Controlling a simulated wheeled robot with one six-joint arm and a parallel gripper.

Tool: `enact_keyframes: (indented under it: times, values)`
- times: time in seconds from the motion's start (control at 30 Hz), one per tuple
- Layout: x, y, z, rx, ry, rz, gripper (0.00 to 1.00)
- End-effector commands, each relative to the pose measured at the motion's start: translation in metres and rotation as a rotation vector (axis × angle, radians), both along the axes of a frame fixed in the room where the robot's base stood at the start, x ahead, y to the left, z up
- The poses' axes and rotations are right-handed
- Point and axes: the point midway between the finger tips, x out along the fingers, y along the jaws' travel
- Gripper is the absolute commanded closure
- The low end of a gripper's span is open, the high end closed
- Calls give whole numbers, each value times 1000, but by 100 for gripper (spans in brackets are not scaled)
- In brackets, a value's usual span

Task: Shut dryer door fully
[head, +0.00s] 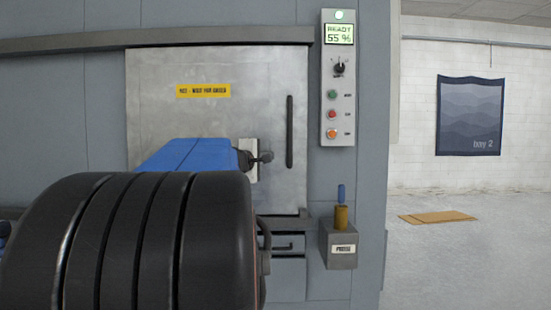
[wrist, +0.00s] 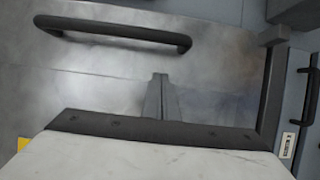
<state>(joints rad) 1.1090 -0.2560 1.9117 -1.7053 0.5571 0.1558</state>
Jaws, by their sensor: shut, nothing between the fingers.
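The dryer door (head: 215,120) is a flat grey metal panel with a yellow label, hanging below a long horizontal rail. Its right edge lies close to the grey frame post; whether a narrow gap is left, I cannot tell. A black vertical bar handle (head: 289,132) is near that edge. In the wrist view the handle (wrist: 112,33) runs across the upper left. My gripper (head: 267,157) is shut and empty, in front of the door and left of the handle's lower part. In the wrist view its fingers (wrist: 160,78) point at the bare door; contact cannot be told. My arm hides the door's lower left.
A control panel (head: 338,100) reading "READY 55 %" is right of the door, with a knob and several coloured buttons. A grey box (head: 340,250) with a brass and blue piece on top juts out below it. Open floor (head: 455,265) with a tan mat lies at right.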

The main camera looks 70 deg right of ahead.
Motion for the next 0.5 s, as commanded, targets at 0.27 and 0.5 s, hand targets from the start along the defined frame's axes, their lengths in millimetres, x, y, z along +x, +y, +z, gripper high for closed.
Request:
enact_keyframes:
  times: [0.27, 0.5]
  values:
    - [4, 54, 3, -4, -2, 5, 100]
    - [8, 85, 2, -3, -1, 4, 100]
